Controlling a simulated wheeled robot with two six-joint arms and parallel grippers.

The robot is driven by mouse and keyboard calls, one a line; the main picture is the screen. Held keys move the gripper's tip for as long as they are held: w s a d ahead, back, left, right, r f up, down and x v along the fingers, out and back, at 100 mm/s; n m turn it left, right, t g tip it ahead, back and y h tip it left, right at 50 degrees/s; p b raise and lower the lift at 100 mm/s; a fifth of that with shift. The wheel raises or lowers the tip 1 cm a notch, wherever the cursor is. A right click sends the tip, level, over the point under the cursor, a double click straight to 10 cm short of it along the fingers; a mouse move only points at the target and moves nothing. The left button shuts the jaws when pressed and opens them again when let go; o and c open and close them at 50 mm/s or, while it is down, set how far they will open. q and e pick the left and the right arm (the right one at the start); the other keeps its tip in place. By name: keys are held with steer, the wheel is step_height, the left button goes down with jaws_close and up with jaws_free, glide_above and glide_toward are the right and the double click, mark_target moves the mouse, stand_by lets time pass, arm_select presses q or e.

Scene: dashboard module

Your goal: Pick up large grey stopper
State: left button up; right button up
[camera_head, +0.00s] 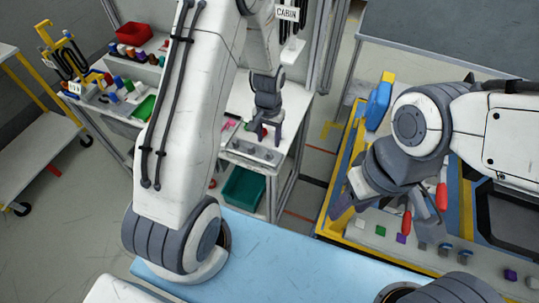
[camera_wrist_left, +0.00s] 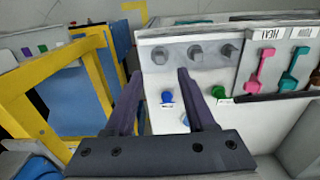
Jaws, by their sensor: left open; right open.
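Several grey knob-like stoppers stand in a row on the front strip of the white bench: a left one (camera_head: 236,144), a middle one (camera_head: 252,149) and a right one (camera_head: 268,155). In the left wrist view they show as a left (camera_wrist_left: 160,55), a middle (camera_wrist_left: 195,52) and a right (camera_wrist_left: 228,50) stopper. Their sizes look close; I cannot surely tell which is largest. My left gripper (camera_head: 266,136) is open and empty above the bench; its fingers (camera_wrist_left: 160,76) point toward the row, apart from it. My right gripper (camera_head: 390,213) is open over the yellow-framed table at right.
A blue knob (camera_wrist_left: 167,97) and a green knob (camera_wrist_left: 218,91) sit near the left fingers. Pink (camera_wrist_left: 262,67) and teal (camera_wrist_left: 294,68) handles stand to their right. A green bin (camera_head: 243,190) is under the bench. A red-handled tool (camera_head: 441,197) is near the right gripper.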

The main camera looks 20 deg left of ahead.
mark_target(269, 153)
arm_select(q)
steer(key=shift+d+f, duration=0.1)
steer(key=shift+f, duration=0.75)
steer(key=shift+f+p, duration=0.5)
steer(key=shift+f, duration=0.1)
step_height(269, 153, down, 4)
steer(key=shift+f+p, duration=0.1)
steer(key=shift+p, duration=0.5)
jaws_close()
